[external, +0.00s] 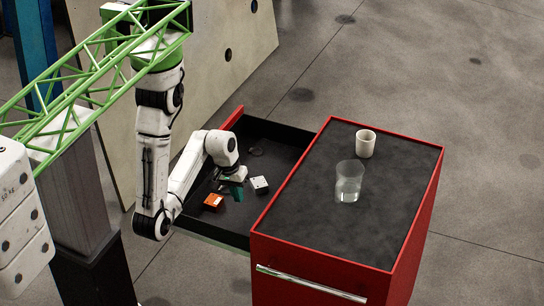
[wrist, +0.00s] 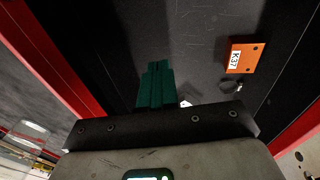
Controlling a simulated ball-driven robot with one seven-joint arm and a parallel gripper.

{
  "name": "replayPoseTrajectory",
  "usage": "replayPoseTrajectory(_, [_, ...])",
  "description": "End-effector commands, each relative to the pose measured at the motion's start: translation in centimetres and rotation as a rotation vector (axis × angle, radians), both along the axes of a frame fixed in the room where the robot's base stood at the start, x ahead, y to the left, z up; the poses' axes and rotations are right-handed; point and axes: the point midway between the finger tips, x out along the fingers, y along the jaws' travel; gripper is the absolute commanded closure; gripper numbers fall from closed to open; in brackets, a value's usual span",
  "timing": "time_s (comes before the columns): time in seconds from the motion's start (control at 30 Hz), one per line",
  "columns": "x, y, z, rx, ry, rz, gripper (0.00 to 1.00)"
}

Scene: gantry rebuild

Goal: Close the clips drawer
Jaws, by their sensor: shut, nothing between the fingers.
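The open drawer (external: 276,132) sticks out to the left from a red cabinet with a dark top (external: 400,190). Its red front edge (external: 232,118) is at the far left, partly hidden behind my arm. No label naming the drawer is visible. My gripper (external: 238,193), with teal fingers, is shut and empty, pointing down over the drawer interior. In the wrist view the closed fingers (wrist: 155,85) show against the dark drawer floor (wrist: 195,35). A red edge (wrist: 300,130) lies at the right, and the cabinet's red rim (wrist: 50,50) at the left.
In the drawer lie an orange block marked K37 (wrist: 243,58), a white block (external: 260,185) and a small dark ring-like item (wrist: 230,87). A white cup (external: 365,143) and a clear glass (external: 349,181) stand on the cabinet. A green truss (external: 95,70) stands left.

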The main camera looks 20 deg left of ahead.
Motion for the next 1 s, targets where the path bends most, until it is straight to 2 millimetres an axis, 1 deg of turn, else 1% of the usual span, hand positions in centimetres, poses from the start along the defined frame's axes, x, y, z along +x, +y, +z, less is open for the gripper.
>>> replayPoseTrajectory(0.4, [-0.3,3.3,-0.9,0.150,-0.008,-0.099,1.00])
replayPoseTrajectory(0.5, [1.8,3.1,-1.8,0.103,-0.008,-0.114,1.00])
replayPoseTrajectory(0.67, [4.6,3.1,-2.7,0.034,-0.011,-0.152,1.00])
replayPoseTrajectory(0.77, [6.7,3.3,-3.0,-0.014,-0.021,-0.177,1.00])
replayPoseTrajectory(0.87, [9.2,3.9,-3.3,-0.070,-0.039,-0.208,1.00])
replayPoseTrajectory(0.97, [12.3,5.0,-3.4,-0.140,-0.070,-0.246,1.00])
replayPoseTrajectory(1.0, [13.9,5.8,-3.3,-0.173,-0.090,-0.264,1.00])
